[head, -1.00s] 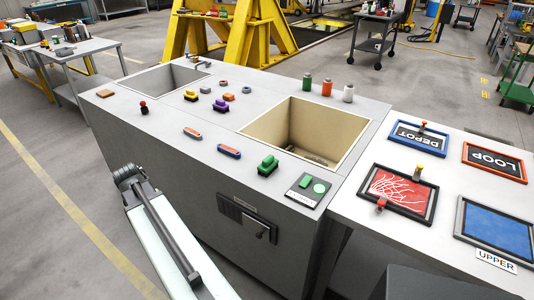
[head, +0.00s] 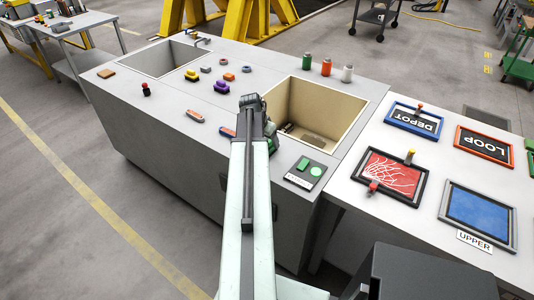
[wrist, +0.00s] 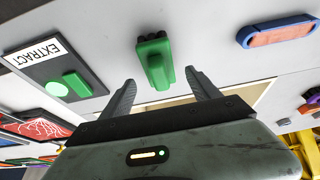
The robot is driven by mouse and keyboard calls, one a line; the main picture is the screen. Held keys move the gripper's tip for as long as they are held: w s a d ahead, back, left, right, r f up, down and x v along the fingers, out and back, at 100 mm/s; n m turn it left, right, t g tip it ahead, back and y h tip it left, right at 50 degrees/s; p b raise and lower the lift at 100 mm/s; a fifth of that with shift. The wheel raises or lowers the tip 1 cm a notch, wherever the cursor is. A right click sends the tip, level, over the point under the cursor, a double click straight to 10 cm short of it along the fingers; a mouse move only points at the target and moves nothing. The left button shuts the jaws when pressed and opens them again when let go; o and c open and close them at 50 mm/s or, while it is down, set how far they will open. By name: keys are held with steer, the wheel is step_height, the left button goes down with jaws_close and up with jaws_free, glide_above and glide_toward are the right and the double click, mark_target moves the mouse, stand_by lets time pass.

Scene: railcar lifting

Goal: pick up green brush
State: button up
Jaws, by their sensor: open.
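The green brush (wrist: 155,60) lies on the grey bench top. In the wrist view its near end is about level with the tips of my gripper (wrist: 159,76), between the two fingers, with a gap on each side. My gripper is open and empty. In the head view my arm covers most of the brush, and only a green sliver (head: 272,145) shows at the arm's right edge. The fingers cannot be made out in the head view.
An EXTRACT plate (wrist: 52,68) with green buttons lies beside the brush. A blue-and-orange brush (wrist: 278,34) lies on its other side. An open beige bin (head: 312,105) is sunk in the bench.

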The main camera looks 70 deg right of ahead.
steer(key=b+x, duration=0.5)
steer(key=shift+f, duration=0.2)
steer(key=shift+r, duration=0.2)
jaws_close()
